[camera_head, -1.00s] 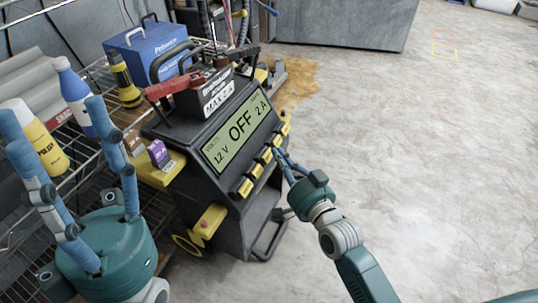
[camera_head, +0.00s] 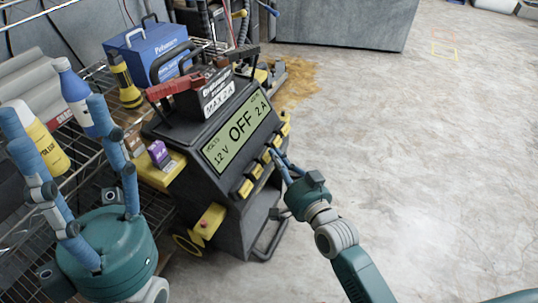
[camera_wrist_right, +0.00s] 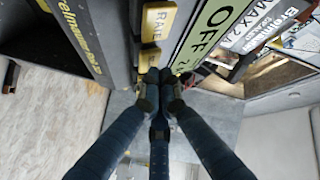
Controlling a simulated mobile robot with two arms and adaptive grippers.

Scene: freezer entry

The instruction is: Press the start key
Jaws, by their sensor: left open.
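The black charger (camera_head: 190,150) has a display (camera_head: 240,138) reading "12 V OFF 2 A". Below the display is a slanted row of yellow keys (camera_head: 256,171); their labels are too small in the head view to tell which is start. My right gripper (camera_head: 276,158) has its blue fingers drawn together, tips at the key row. In the right wrist view, its fingertips (camera_wrist_right: 160,77) meet just beside a yellow key (camera_wrist_right: 150,58) that they partly cover; contact is unclear. A neighbouring key (camera_wrist_right: 157,20) appears to read "RATE". My left gripper (camera_head: 70,135) is open and empty, left of the charger.
A battery marked "MAX 2 A" (camera_head: 217,92) with a red clamp (camera_head: 172,87) sits on the charger. A wire shelf at left holds a blue-and-white bottle (camera_head: 75,97), a yellow bottle (camera_head: 42,140) and a blue case (camera_head: 150,45). The concrete floor (camera_head: 420,150) at right is clear.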

